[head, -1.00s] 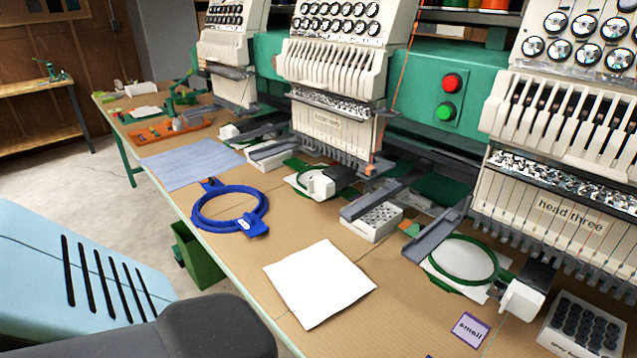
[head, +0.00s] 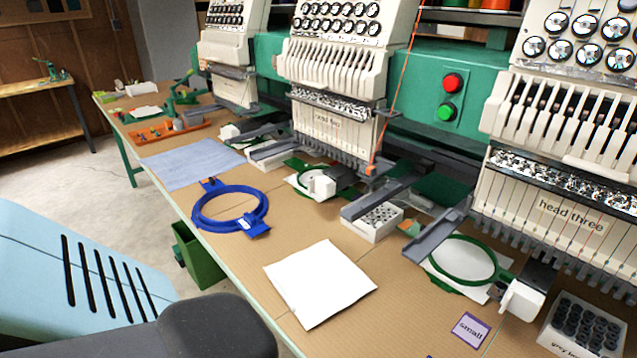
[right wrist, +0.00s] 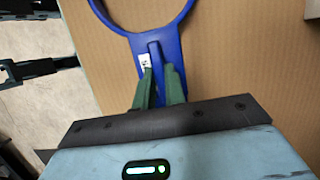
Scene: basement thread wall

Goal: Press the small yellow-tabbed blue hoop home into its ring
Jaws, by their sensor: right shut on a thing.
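In the right wrist view a blue hoop (right wrist: 158,45) lies over the tan table, its round part cut off by the top edge. My right gripper (right wrist: 158,80) is shut on its straight blue handle, which carries a small white label. No yellow tab shows there. In the head view a blue ring (head: 199,216) lies flat on the table near its front edge, with a blue clamp block at lower right and a tab at upper left. No gripper is near it in that view. My left gripper is not seen in either view.
A white cloth (head: 320,284) lies right of the blue ring, and a blue cloth (head: 190,166) lies behind it. A green hoop (head: 463,258) sits under the near embroidery head. A green bin (head: 197,254) stands below the table edge. Dark bars at the right wrist view's left are unclear.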

